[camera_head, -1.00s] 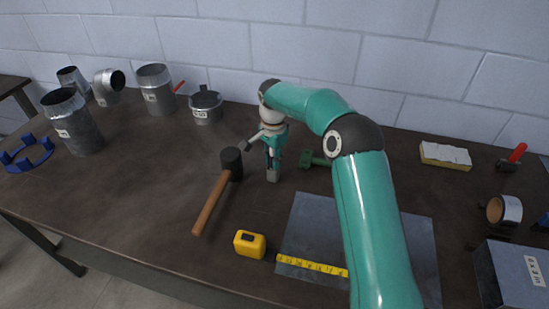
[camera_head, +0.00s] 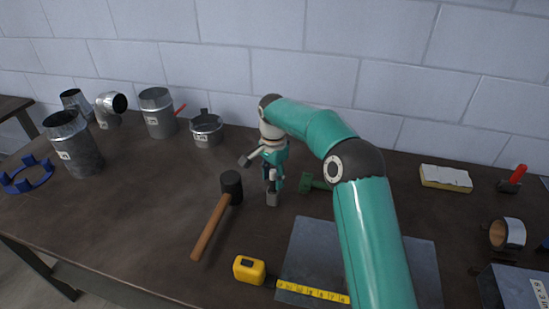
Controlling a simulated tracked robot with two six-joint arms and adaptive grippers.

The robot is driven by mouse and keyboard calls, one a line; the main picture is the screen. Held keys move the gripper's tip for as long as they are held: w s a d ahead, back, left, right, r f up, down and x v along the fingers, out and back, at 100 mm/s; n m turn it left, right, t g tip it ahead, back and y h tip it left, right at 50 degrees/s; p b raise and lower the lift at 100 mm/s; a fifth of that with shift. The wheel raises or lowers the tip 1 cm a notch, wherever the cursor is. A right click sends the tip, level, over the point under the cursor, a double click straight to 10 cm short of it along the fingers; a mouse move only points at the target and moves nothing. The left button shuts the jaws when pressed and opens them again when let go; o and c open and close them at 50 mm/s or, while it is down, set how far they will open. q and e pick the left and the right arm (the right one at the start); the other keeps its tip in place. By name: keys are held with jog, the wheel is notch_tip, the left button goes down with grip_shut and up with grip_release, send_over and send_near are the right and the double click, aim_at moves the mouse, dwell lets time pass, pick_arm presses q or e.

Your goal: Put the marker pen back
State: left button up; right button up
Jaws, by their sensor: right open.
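I cannot make out a marker pen for certain. A thin red stick-like thing (camera_head: 180,109) shows beside the metal duct pieces at the back left, too small to identify. My right gripper (camera_head: 272,196) is open and points down over the middle of the bench, just right of a mallet's head. I see nothing held in it, though the area between its fingers is small and partly hidden. My right arm covers part of the bench and sheet behind it. My left gripper is out of view.
A black-headed mallet (camera_head: 212,223) lies left of the gripper, a green tool (camera_head: 314,182) right of it. A yellow tape measure (camera_head: 249,270) extends over a metal sheet (camera_head: 307,248). Duct pieces (camera_head: 83,150) stand left; a sponge-like block (camera_head: 445,178) and tape roll (camera_head: 507,234) lie right.

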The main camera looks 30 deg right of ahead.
notch_tip(320, 180, up, 10)
jog(key=shift+s+f+p, duration=0.1)
jog(key=shift+f+p, duration=0.15)
jog(key=shift+p, duration=0.15)
dwell(0.3)
